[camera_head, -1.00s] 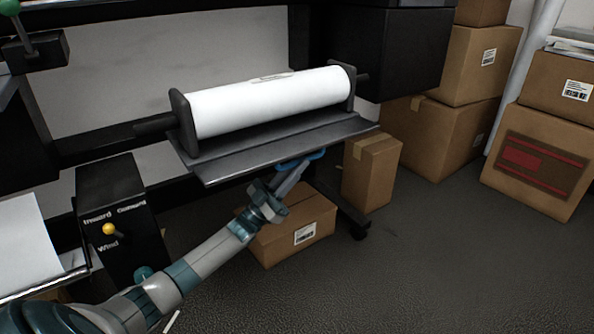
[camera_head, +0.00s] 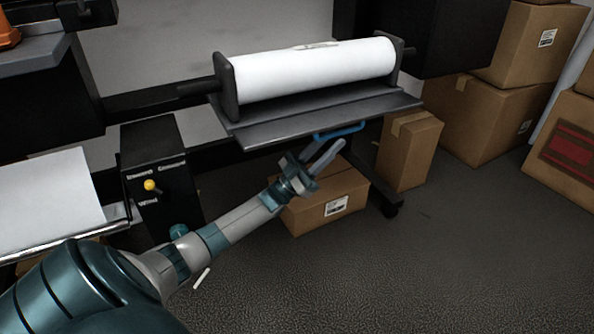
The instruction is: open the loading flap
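The loading flap (camera_head: 300,122) is a flat dark grey panel that sticks out below a large white film roll (camera_head: 313,72). A blue bar handle (camera_head: 338,132) hangs under its front edge. My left gripper (camera_head: 331,147) is just below the handle, with its fingers pointing up and to the right. Its two fingers show apart with nothing between them, and a small gap shows between them and the handle. My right gripper is out of view.
A black control box (camera_head: 160,165) with a yellow knob (camera_head: 150,185) stands at left, near my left arm. A cardboard box (camera_head: 325,205) lies on the floor behind my gripper, and a taller one (camera_head: 408,150) stands right of it. The floor at front right is clear.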

